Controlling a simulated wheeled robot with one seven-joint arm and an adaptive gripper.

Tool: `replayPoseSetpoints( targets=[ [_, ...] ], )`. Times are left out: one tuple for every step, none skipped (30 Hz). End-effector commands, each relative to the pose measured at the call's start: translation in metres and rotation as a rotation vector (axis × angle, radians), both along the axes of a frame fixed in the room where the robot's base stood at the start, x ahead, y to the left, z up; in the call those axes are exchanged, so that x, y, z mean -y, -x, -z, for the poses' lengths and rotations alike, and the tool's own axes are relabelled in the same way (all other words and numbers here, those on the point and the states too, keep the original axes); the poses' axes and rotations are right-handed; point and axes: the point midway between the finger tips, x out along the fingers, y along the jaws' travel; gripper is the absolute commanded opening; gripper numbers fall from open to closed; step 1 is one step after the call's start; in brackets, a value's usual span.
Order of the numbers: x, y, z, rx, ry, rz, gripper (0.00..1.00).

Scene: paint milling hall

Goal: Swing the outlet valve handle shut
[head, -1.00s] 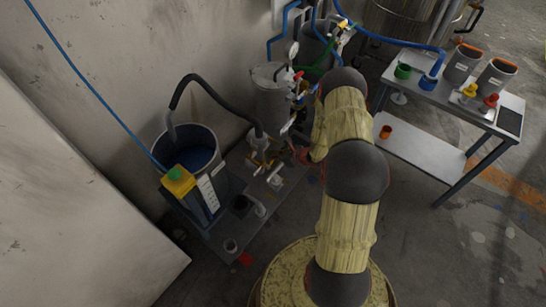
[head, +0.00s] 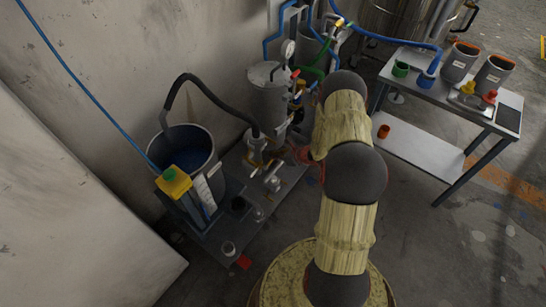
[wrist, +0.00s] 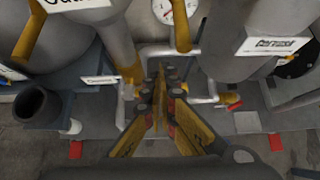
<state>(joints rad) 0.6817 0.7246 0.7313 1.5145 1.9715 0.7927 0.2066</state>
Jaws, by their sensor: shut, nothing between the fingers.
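My gripper (wrist: 163,92) is shut and empty in the middle of the wrist view, its fingers pointing at the pipework between two grey vessels. Another yellow lever (wrist: 30,32) is at the upper left, beside a partly cut-off label. A third yellow part (wrist: 131,70) sits left of the fingers. I cannot tell for sure which is the outlet valve handle, nor whether the fingers touch anything. In the head view my arm hides most of the gripper.
A blue-filled bucket (head: 187,155) with a black hose stands left of the grey filter vessel (head: 270,100). A steel table (head: 450,98) with pots and cups is at the right. Bare floor lies between drum and table.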

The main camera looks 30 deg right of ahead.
Motion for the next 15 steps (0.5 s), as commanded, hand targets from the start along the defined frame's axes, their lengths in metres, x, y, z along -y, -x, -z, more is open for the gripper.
replayPoseSetpoints(
  targets=[
    [0.0016,-0.0008,0.0013,0.001,0.000,0.001,0.00],
    [0.0018,-0.0009,0.0013,0.001,0.000,0.001,0.00],
    [0.0018,-0.0009,0.0008,0.001,0.000,0.001,0.00],
    [0.0017,-0.0009,0.0006,0.001,0.000,0.001,0.00],
    [0.0017,-0.0008,0.0004,0.001,0.000,0.001,0.00],
    [0.0016,-0.0008,0.0003,0.001,0.000,0.001,0.00],
    [0.0016,-0.0008,0.0003,0.001,0.000,0.001,0.00],
    [0.0015,-0.0007,0.0003,0.001,0.000,0.001,0.00],
    [0.0015,-0.0007,0.0004,0.000,0.001,0.001,0.00],
    [0.0016,-0.0008,0.0007,0.000,0.001,0.001,0.00],
    [0.0018,-0.0008,0.0012,0.000,0.001,0.001,0.00],
    [0.0022,-0.0009,0.0023,0.001,0.000,0.001,0.00],
    [0.0027,-0.0011,0.0033,0.000,0.001,0.001,0.00],
    [0.0033,-0.0012,0.0048,0.000,0.001,0.001,0.00],
    [0.0042,-0.0014,0.0067,0.000,0.001,0.001,0.00]
  ],
)
